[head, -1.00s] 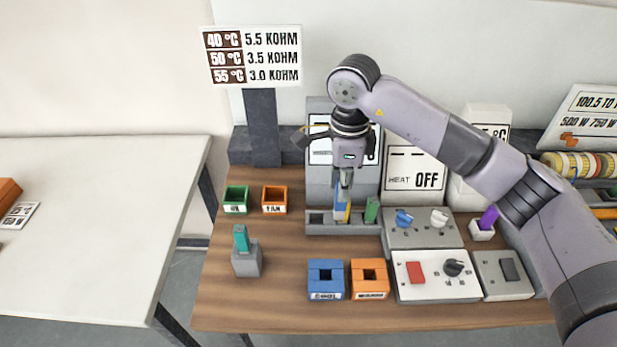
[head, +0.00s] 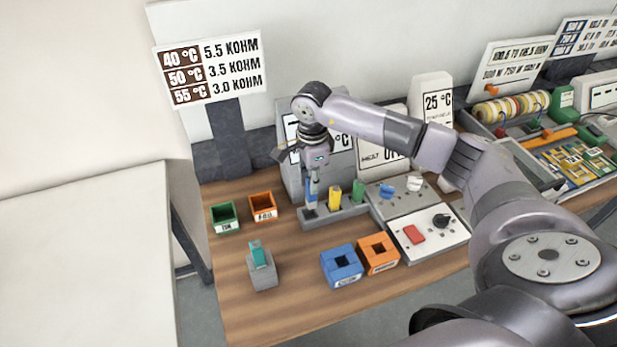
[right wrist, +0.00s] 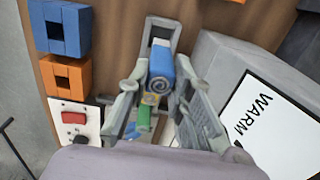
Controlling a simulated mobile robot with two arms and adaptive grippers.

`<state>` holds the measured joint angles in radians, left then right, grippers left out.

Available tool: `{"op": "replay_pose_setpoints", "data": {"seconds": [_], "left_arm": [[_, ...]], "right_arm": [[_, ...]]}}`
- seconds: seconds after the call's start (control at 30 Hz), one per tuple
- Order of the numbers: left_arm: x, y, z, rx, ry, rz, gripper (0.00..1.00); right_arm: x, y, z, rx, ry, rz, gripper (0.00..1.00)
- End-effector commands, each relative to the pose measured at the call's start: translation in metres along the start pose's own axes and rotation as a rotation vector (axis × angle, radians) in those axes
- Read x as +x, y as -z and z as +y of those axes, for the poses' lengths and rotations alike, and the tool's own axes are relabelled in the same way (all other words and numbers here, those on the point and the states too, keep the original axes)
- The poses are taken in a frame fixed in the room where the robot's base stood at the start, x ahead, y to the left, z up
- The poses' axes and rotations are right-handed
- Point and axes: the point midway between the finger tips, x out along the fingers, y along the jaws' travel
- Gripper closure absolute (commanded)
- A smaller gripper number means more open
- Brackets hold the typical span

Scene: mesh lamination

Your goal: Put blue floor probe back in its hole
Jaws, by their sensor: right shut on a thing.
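My right gripper (head: 312,190) points down over the left end of the grey probe rack (head: 345,212), shut on the blue probe (head: 311,196). The probe is upright at the rack's left end. In the right wrist view my right gripper (right wrist: 158,105) has the blue probe (right wrist: 160,66) between its fingers, and a dark rack hole (right wrist: 160,32) shows just beyond it. I cannot tell whether the probe's tip is inside a hole. A yellow probe (head: 334,196) and a green probe (head: 358,190) stand in the rack to the right. My left gripper is not in view.
A blue block (head: 341,266) and an orange block (head: 378,254), each with a square hole, sit in front. A teal piece (head: 260,254) stands in a grey holder. Green (head: 224,217) and orange (head: 263,206) bins stand left. A grey housing (head: 292,165) rises behind the rack.

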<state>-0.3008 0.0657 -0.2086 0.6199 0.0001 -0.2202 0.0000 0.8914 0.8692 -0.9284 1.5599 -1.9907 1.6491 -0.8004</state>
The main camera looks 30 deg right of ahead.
Motion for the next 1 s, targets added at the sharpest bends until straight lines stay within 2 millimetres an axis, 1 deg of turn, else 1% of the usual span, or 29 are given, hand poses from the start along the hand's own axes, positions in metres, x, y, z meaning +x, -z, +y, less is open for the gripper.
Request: {"op": "replay_pose_setpoints", "data": {"seconds": [0.03, 0.3, 0.6, 0.77, 1.0], "left_arm": [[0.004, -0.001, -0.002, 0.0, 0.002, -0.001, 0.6], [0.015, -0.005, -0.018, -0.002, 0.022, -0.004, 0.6], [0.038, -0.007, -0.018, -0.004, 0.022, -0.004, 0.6], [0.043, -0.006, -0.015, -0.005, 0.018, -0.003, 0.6], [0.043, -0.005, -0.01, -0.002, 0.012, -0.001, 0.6]], "right_arm": [[0.006, -0.001, 0.0, 0.0, 0.0, -0.001, 1.0], [0.028, 0.0, 0.0, 0.001, 0.0, 0.0, 1.0], [0.052, 0.0, 0.0, 0.0, 0.001, 0.0, 1.0], [0.057, -0.001, -0.001, 0.001, 0.001, -0.001, 1.0], [0.057, -0.001, -0.001, 0.001, 0.001, -0.001, 1.0]]}}
